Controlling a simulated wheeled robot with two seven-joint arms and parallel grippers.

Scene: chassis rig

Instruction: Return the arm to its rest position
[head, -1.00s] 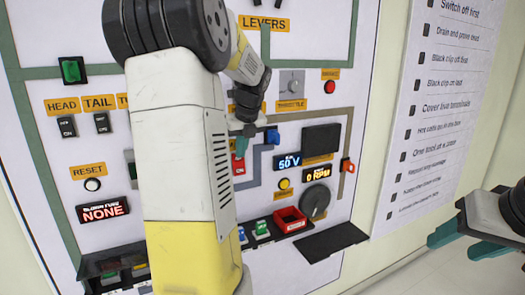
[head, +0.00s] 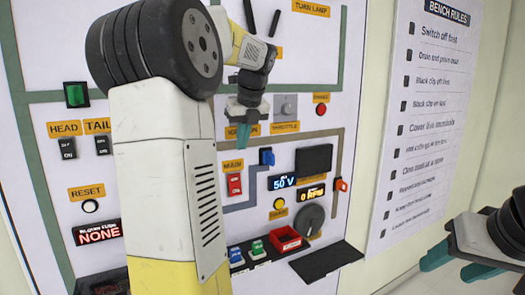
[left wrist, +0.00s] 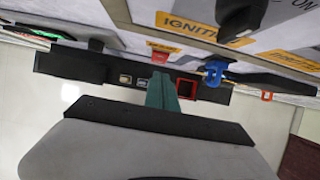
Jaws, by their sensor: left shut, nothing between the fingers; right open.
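My left arm comes up from the bottom of the head view and bends over in front of the panel. My left gripper (head: 243,131) is shut and empty, just in front of the panel above the red switch (head: 234,184). Its teal fingers (left wrist: 161,92) also show closed together in the left wrist view. My right gripper (head: 458,264) is at the right edge of the head view, open and empty, with its teal fingers apart. My left arm hides part of the panel's middle.
The panel (head: 232,276) carries a blue lever or clip (head: 266,156), a 50 V display (head: 282,182), a round dial (head: 309,219) and a red tray (head: 285,239). A black shelf (head: 326,261) juts out below. A rules sheet (head: 425,120) hangs to the right. Open floor shows at lower right.

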